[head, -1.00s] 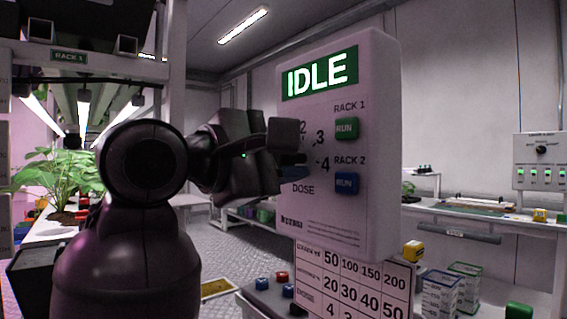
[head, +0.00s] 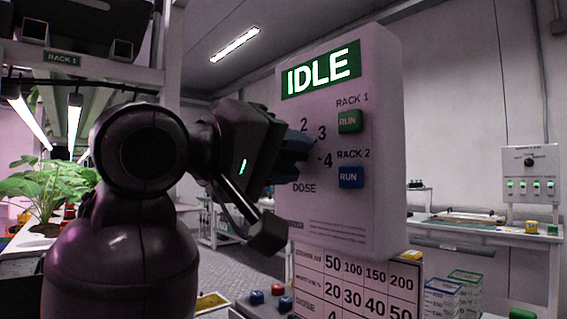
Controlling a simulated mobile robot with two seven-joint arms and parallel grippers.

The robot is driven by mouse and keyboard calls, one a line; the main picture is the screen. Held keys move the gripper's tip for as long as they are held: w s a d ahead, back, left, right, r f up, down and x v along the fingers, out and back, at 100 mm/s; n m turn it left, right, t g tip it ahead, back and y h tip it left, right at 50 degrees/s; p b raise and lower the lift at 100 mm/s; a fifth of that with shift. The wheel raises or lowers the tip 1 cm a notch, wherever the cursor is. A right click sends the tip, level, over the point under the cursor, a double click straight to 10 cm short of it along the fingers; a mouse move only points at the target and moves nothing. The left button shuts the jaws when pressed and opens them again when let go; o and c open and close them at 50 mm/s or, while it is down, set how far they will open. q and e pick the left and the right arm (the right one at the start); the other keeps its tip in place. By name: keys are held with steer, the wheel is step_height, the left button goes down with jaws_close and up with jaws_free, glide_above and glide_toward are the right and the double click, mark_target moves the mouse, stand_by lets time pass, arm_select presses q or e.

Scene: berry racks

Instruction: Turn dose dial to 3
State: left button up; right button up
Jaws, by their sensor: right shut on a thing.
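The white dosing panel (head: 345,215) hangs at centre right in the head view, with a green display reading IDLE (head: 320,75). The dose dial is mostly hidden by my gripper; the printed numbers 2, 3 (head: 322,132) and 4 show around its right side, above the word DOSE. My right gripper (head: 287,150) reaches the panel from the left and is shut on the dial, rolled so that one dark part hangs low. Which number the dial points to cannot be told. My left gripper is not in view.
A green RUN button (head: 349,121) for rack 1 and a blue RUN button (head: 351,177) for rack 2 sit right of the dial. A number chart (head: 355,280) hangs below the panel. Plants (head: 45,185) stand on a rack at left. A bench with boxes lies at right.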

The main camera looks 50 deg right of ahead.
steer(key=m+b, duration=0.1)
steer(key=m, duration=0.3)
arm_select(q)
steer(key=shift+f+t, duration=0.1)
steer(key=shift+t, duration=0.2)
arm_select(e)
steer(key=shift+m, duration=0.8)
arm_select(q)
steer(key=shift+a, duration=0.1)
arm_select(e)
steer(key=o, duration=0.9)
steer(key=shift+o, duration=0.2)
arm_select(q)
steer(key=shift+p, duration=0.6)
arm_select(e)
steer(key=v, duration=1)
steer(key=shift+a, duration=0.35)
